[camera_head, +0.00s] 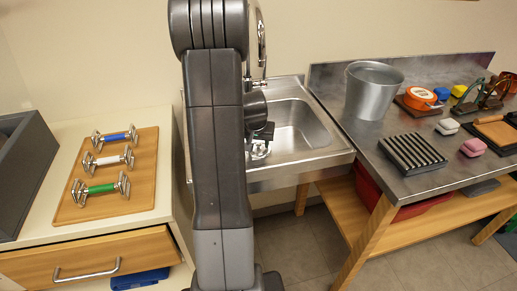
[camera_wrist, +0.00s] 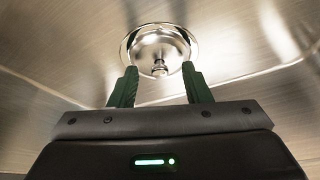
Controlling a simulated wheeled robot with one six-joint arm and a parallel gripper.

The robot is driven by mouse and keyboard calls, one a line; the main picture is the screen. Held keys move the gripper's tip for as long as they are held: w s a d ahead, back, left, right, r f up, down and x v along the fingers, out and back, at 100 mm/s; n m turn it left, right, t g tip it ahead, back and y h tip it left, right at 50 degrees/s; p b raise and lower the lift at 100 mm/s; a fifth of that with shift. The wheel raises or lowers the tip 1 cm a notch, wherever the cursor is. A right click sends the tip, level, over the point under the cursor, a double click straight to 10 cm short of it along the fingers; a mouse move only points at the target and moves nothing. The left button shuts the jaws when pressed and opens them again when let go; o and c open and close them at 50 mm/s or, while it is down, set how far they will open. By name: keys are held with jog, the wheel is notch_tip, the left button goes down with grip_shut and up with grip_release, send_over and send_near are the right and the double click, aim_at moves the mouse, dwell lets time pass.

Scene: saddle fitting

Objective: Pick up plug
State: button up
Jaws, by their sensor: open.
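The plug (camera_wrist: 160,50) is a shiny round metal piece with a small knob, seated at the drain in the bottom of the steel sink. In the wrist view it lies just beyond my gripper (camera_wrist: 158,82), whose two dark green fingers are apart with the plug's knob showing between their tips. The fingers do not visibly touch it. In the head view the sink (camera_head: 318,135) is partly hidden behind my arm, and only a bit of shiny metal at the drain (camera_head: 260,150) shows beside the arm.
A steel bench (camera_head: 435,170) on the right holds a metal bucket (camera_head: 372,92), a ribbed black block (camera_head: 412,153) and small coloured items. The sink walls surround my gripper.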

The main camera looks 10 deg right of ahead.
jog(key=shift+w+f, duration=0.1)
jog(key=shift+f, duration=0.15)
grip_shut()
jog(key=shift+r, duration=0.1)
